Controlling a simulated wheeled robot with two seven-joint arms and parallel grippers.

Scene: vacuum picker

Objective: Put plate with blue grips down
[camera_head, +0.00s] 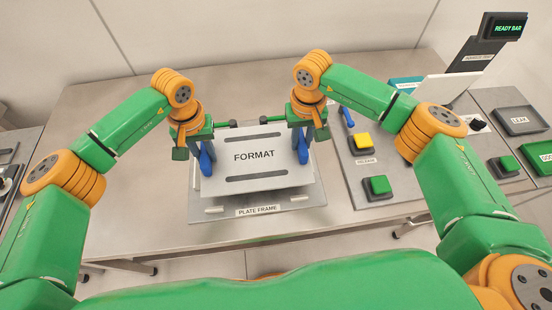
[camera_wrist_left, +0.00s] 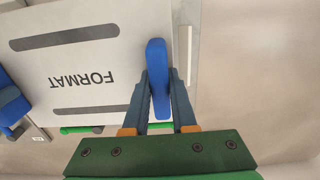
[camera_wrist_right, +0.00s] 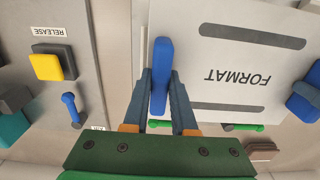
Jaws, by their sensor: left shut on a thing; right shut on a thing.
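The white plate marked FORMAT (camera_head: 255,172) has two dark slots and a blue grip on each side. In the head view it is over the grey plate frame (camera_head: 262,212), whose front edge shows below it. I cannot tell whether the plate touches the frame. My left gripper (camera_head: 206,158) is shut on the left blue grip (camera_wrist_left: 158,78). My right gripper (camera_head: 302,145) is shut on the right blue grip (camera_wrist_right: 161,75). The plate's far edge is partly hidden by my grippers.
Right of the frame is a panel with a yellow RELEASE button (camera_head: 363,142), a green button (camera_head: 379,186) and a blue lever (camera_head: 347,116). A READY BAR display (camera_head: 505,27) stands at the far right. The table left of the frame is clear.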

